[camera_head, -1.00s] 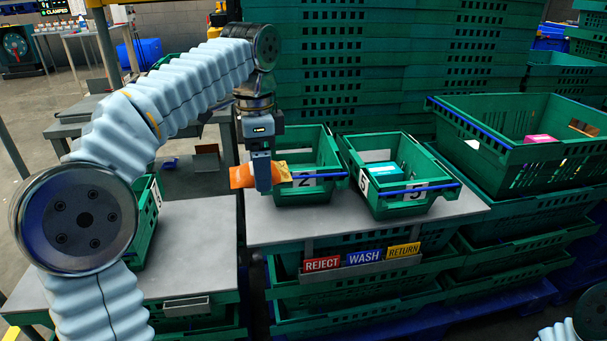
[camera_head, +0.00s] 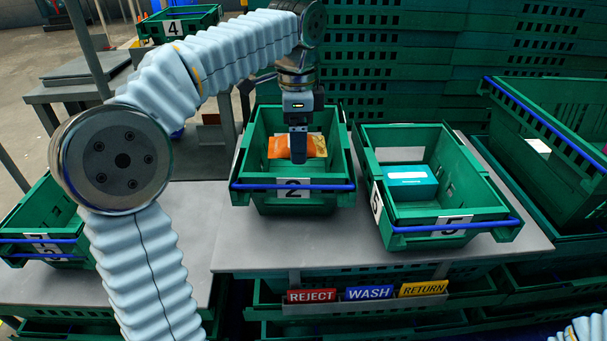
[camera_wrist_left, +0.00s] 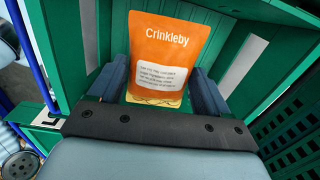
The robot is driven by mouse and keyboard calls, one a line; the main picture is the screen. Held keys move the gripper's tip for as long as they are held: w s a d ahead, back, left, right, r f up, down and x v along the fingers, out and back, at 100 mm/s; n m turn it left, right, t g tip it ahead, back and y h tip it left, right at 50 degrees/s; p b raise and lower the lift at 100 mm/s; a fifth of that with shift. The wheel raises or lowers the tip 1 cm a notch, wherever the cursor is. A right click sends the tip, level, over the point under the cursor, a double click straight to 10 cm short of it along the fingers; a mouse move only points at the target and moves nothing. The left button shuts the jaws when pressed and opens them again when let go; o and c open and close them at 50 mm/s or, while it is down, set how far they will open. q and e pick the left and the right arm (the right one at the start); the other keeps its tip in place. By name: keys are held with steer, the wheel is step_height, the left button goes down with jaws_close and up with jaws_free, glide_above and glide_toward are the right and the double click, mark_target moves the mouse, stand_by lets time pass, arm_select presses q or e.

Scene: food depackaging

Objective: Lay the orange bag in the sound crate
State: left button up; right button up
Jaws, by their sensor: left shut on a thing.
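My left gripper (camera_head: 298,158) points down and is shut on the orange bag (camera_head: 280,147), within the outline of the green crate marked 2 (camera_head: 250,187). How far the bag is above the crate floor, or whether it touches it, I cannot tell. In the left wrist view the bag (camera_wrist_left: 165,40), labelled Crinkleby, stands between the two fingers with green crate walls around it. Crate 2 shows no clear break. To its right, the green crate marked 5 (camera_head: 480,226) holds a teal box (camera_head: 410,183); a pale gap shows at its back wall. My right gripper is out of view.
Another green crate (camera_head: 38,232) stands at left, and crate 4 (camera_head: 205,18) farther back. A large crate (camera_head: 540,125) is at right. Stacked crates (camera_head: 440,70) wall off the back.

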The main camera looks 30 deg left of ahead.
arm_select(q)
step_height(320, 180, down, 8)
steer(key=shift+s+f+b, duration=0.1)
steer(key=shift+b, duration=0.5)
steer(key=shift+f, duration=0.15)
steer(key=o, duration=1)
step_height(320, 180, up, 12)
steer(key=p, duration=0.2)
steer(key=shift+r+p, duration=0.2)
steer(key=shift+p, duration=0.15)
